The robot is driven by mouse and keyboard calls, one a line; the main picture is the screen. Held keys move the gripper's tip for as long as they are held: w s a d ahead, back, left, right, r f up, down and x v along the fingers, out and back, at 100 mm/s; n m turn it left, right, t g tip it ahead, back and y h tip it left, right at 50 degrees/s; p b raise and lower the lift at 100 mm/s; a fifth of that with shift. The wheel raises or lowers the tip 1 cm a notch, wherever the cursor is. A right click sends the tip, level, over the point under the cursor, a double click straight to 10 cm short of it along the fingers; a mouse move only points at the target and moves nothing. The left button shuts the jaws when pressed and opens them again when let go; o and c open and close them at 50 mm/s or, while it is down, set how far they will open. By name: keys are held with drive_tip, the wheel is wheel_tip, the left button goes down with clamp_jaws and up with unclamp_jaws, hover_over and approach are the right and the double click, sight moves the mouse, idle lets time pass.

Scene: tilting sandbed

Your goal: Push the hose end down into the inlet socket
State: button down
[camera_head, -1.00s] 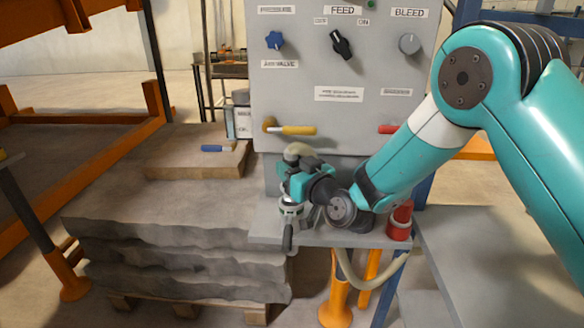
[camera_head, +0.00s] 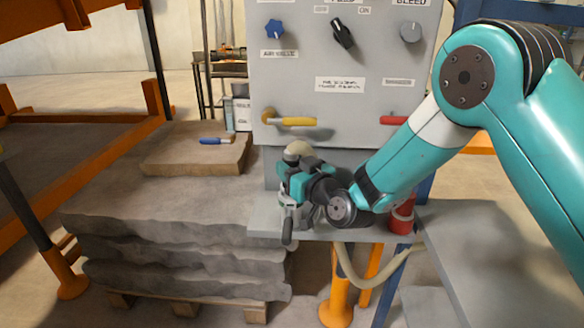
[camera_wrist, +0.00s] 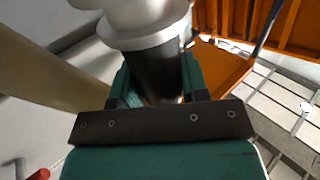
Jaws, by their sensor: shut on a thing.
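My gripper (camera_head: 289,188) is above the front-left part of the grey shelf (camera_head: 262,227) under the panel. In the wrist view my gripper (camera_wrist: 157,88) is shut on the hose end (camera_wrist: 152,72), a dark cylinder under a pale grey collar. The beige hose (camera_head: 298,149) shows just above the gripper and hangs below the shelf. It also runs along the left of the wrist view (camera_wrist: 45,72). A metal fitting with a dark lever, seemingly the inlet socket (camera_head: 290,210), is directly below the gripper. The hose end's lower tip is hidden, so I cannot tell how far it is inside.
The grey control panel (camera_head: 370,75) stands close behind, with a yellow-handled lever (camera_head: 293,121) and a red one (camera_head: 395,120). A red cylinder (camera_head: 402,217) stands on the shelf to the right.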

drive_tip(key=shift+f+b, duration=0.6)
drive_tip(key=c, duration=0.5)
unclamp_jaws()
drive_tip(key=shift+c, duration=0.2)
drive_tip(key=b+v, duration=1.3)
drive_tip(key=v, duration=0.4)
drive_tip(key=shift+s, duration=0.2)
